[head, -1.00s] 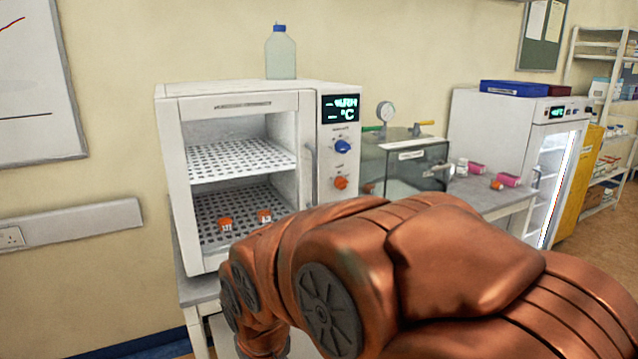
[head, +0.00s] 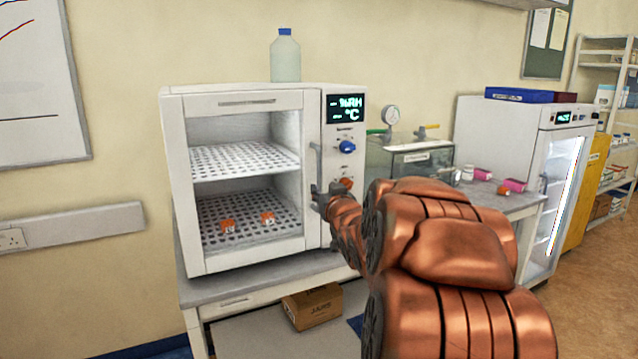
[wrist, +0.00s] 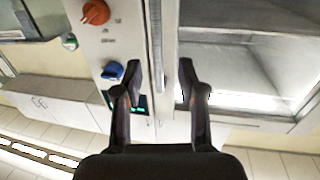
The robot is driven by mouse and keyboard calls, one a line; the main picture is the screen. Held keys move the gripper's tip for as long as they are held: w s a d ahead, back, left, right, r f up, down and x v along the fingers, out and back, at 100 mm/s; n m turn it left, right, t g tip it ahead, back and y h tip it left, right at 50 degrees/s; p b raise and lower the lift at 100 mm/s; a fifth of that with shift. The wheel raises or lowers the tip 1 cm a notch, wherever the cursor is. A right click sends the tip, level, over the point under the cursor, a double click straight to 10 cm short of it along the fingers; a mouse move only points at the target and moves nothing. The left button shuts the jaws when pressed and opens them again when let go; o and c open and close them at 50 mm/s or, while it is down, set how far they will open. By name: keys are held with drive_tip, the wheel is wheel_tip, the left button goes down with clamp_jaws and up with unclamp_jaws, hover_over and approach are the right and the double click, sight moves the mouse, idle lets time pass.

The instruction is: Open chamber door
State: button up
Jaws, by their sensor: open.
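The white chamber (head: 244,101) stands on a bench, with its windowed door (head: 196,257) shut. Through the window I see two perforated shelves and two small orange-capped containers (head: 228,226) on the lower one. The upright door handle (head: 317,160) is on the door's right edge, beside the control panel. My gripper (head: 325,190) is at the handle's lower part. In the wrist view my gripper (wrist: 151,70) is open, and the handle (wrist: 158,50) appears between its two fingers, apart from both. How deep it sits between them I cannot tell.
The control panel has a blue knob (head: 347,147) and an orange knob (head: 346,183) close to my gripper. A clear tank (head: 415,161) with a gauge stands to the right. A bottle (head: 285,56) stands on the chamber. A cardboard box (head: 313,306) sits below the bench.

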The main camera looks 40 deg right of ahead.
sight(320, 180)
drive_tip(key=shift+d+r+p+x, duration=0.15)
drive_tip(key=shift+p+x, duration=0.3)
drive_tip(key=shift+x, duration=1.55)
drive_tip(key=shift+d+r+p+x, duration=0.15)
drive_tip(key=shift+p+x, duration=0.25)
drive_tip(key=shift+x, duration=1.55)
drive_tip(key=shift+s, duration=0.15)
drive_tip(key=shift+c, duration=0.2)
clamp_jaws()
